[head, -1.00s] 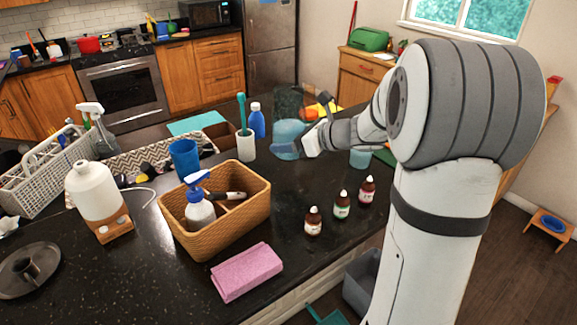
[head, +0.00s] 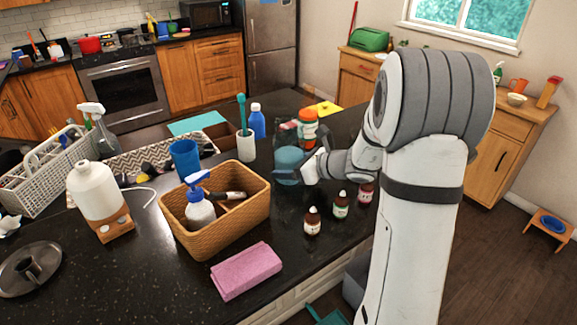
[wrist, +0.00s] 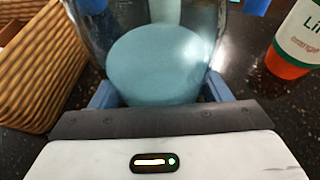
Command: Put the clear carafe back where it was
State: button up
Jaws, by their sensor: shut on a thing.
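The clear carafe (head: 288,163), with pale blue liquid low inside, is upright over the counter just right of the white cup. My gripper (head: 298,174) is shut on its lower body from the right. In the wrist view the carafe (wrist: 155,62) fills the space between the blue fingers of my gripper (wrist: 158,92). I cannot tell whether its base touches the counter.
An orange-and-white bottle (head: 307,126) stands close behind the carafe. The white cup (head: 246,145) with a toothbrush and a wicker basket (head: 245,212) are to the left.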

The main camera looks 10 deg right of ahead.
jog(key=o, duration=1.4)
jog(key=shift+r, duration=0.15)
jog(key=b+v, duration=0.1)
jog(key=v, duration=1.1)
jog(key=shift+b, duration=0.4)
